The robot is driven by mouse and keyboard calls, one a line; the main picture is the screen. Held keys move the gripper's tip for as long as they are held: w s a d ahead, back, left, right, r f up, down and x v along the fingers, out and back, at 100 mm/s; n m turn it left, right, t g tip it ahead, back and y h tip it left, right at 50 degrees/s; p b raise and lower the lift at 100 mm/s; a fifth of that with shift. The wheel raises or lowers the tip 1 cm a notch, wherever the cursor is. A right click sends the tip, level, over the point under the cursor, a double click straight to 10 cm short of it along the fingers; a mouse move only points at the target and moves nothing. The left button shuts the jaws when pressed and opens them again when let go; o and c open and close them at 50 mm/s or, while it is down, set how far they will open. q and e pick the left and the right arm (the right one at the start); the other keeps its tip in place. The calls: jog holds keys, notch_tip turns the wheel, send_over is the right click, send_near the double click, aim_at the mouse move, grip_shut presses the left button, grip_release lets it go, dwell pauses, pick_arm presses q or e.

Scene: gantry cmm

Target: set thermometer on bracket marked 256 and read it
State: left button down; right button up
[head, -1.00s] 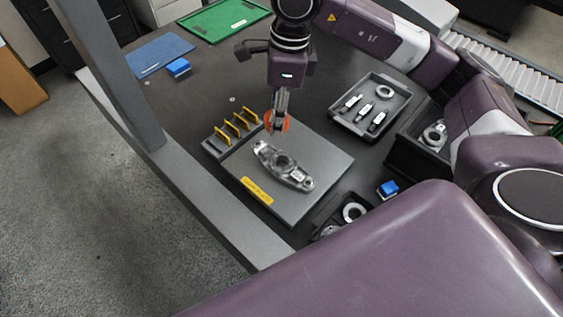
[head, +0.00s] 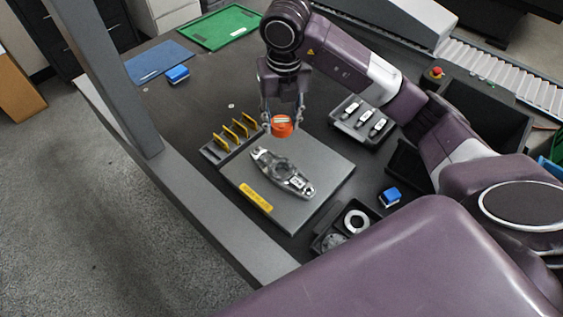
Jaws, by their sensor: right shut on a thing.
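An orange round thermometer (head: 281,130) with a small pale display on top is held between the fingers of my right gripper (head: 283,122). The gripper is shut on it, just above the far end of a grey metal bracket (head: 270,161). I cannot tell whether the thermometer touches the bracket. The bracket lies on a grey plate (head: 325,165) and carries a small white tag (head: 297,183), too small to read. A yellow label (head: 256,195) is on the plate's front left edge. My left gripper is not in view.
A rack with several yellow pieces (head: 232,132) stands left of the plate. A black tray (head: 345,125) with small tools is behind right. Blue blocks (head: 389,197) and a tray with a ring (head: 356,220) are at the right front. A grey post (head: 105,75) rises at left.

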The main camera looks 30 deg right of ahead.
notch_tip(320, 180, down, 15)
jog(key=shift+r+p, duration=0.1)
jog(key=shift+p, duration=1)
jog(key=shift+f, duration=0.4)
jog(key=shift+f, duration=0.15)
jog(key=o, duration=1.2)
